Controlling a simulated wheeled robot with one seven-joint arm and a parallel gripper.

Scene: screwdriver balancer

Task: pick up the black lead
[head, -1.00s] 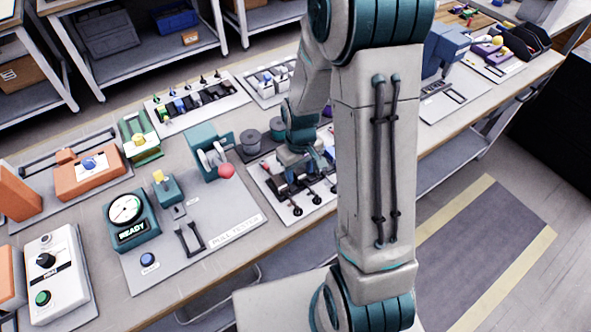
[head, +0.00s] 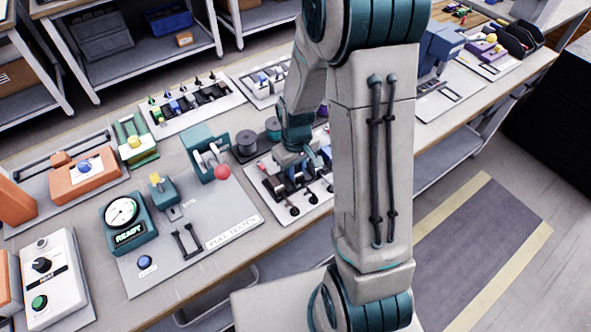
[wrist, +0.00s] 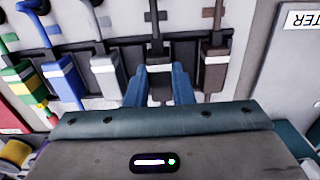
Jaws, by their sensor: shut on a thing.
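In the wrist view, my gripper (wrist: 160,84) is shut on the black lead (wrist: 155,28). Its fingers sit on either side of the lead's body, where a white band shows between them. The lead's thin dark upper part runs up past the fingertips. The lead is still at its place in the dark-slotted rack (wrist: 130,45); whether it is lifted at all I cannot tell. In the head view, my gripper (head: 304,166) is low over the rack board (head: 262,182), and the held lead is mostly hidden by it.
In the wrist view, a brownish-dark lead (wrist: 215,68) hangs close right of the fingers. A grey lead (wrist: 105,72), a blue lead (wrist: 63,80) and a green-yellow lead (wrist: 22,82) hang to the left. The pull tester (head: 208,160) with its red knob stands left of the rack.

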